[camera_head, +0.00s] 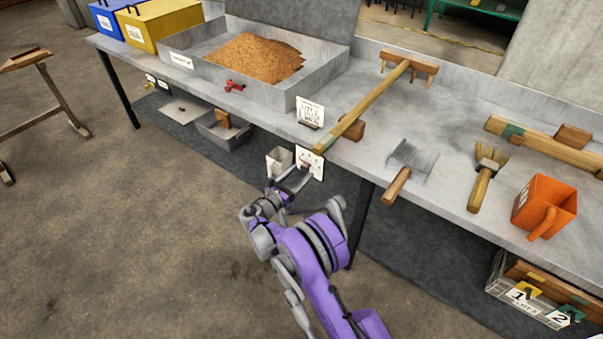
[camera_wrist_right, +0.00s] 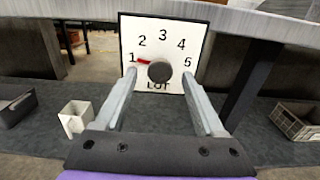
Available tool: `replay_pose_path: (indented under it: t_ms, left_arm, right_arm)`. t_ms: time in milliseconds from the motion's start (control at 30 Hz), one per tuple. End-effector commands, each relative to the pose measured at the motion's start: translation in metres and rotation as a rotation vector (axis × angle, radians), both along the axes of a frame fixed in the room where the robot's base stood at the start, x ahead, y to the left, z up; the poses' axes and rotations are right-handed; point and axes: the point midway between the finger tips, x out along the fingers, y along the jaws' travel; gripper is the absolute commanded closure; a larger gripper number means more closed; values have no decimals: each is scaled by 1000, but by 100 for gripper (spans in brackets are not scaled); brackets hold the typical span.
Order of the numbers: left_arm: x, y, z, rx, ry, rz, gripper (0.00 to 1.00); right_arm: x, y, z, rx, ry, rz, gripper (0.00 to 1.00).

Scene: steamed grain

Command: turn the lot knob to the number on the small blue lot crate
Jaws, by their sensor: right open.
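The lot knob (camera_wrist_right: 160,71) is a round dark knob on a white square dial plate (camera_wrist_right: 137,35) marked LOT, with numbers 1 to 5. Its red pointer (camera_wrist_right: 143,61) points at 1. The plate also shows on the bench front in the head view (camera_head: 311,163). My right gripper (camera_head: 293,180) is open in front of the plate, its fingers on either side of the knob; contact cannot be told. A blue box (camera_head: 120,22) with a white label stands at the far left of the bench; its number is unreadable. My left gripper is not in view.
The bench holds a yellow box (camera_head: 164,25), a grain tray (camera_head: 285,100), a long-handled rake (camera_head: 372,98), a scraper (camera_head: 397,184), a brush (camera_head: 480,190) and an orange scoop (camera_head: 545,203). A grey crate (camera_head: 497,283) with tags 1 and 2 sits below at right.

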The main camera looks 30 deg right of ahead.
Motion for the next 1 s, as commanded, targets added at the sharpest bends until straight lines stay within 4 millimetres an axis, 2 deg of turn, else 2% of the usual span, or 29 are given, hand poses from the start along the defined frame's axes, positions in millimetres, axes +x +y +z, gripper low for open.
replay_pose_path:
  t_ms: [167, 467, 867, 1000]
  left_arm:
    - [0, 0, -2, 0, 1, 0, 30]
    - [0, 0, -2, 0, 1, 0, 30]
    - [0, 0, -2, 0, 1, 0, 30]
    - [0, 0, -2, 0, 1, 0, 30]
  right_arm:
    - [5, -13, 0, 0, 0, 0, 29]
    - [6, -15, 0, 0, 0, 1, 29]
    - [6, -15, 0, 1, 0, 0, 100]
    - [6, -14, 0, 1, -1, 0, 100]
